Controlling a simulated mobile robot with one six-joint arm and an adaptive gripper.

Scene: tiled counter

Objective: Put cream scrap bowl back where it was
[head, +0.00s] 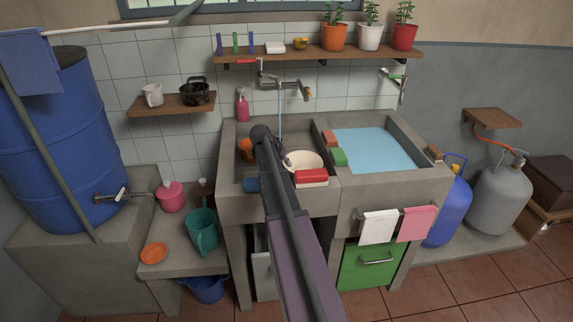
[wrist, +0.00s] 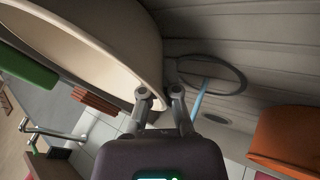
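The cream scrap bowl (head: 307,159) is in the left sink basin, partly hidden behind my arm and a red block in the head view. In the wrist view the bowl (wrist: 110,40) fills the upper left, its wall running down to my fingers. My gripper (wrist: 161,94) has one finger on the inner side of the bowl's rim and the other on the outside, closed on the wall. In the head view my gripper (head: 285,162) is at the bowl's left edge; its fingertips are too small to make out. Whether the bowl touches the basin floor is unclear.
An orange vessel (head: 246,147) and a blue item (head: 251,184) are left of my arm. The right basin (head: 375,148) holds water.

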